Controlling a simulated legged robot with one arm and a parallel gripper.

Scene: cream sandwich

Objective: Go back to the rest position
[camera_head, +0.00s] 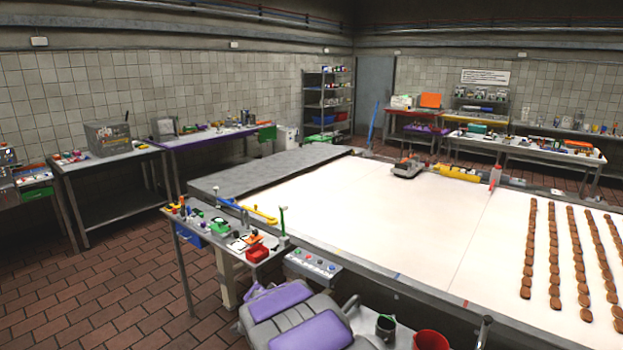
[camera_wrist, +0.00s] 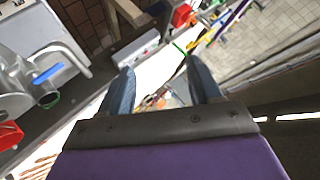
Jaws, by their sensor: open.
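My gripper (camera_wrist: 160,72) shows in the wrist view with its two blue-grey fingers spread apart. Nothing is between the fingers. Behind the gap lies a blurred background with the white belt and small items. Several rows of brown round biscuits (camera_head: 555,260) lie on the wide white conveyor belt (camera_head: 400,225) at the right of the head view. No biscuit touches the gripper fingers.
A small side table (camera_head: 228,240) with tools and a red bin (camera_head: 257,253) stands beside the belt. A red bucket (camera_head: 431,340) is at the lower edge. A metal machine with a blue handle (camera_wrist: 47,73) is left in the wrist view. Brick floor (camera_head: 130,290) is free at left.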

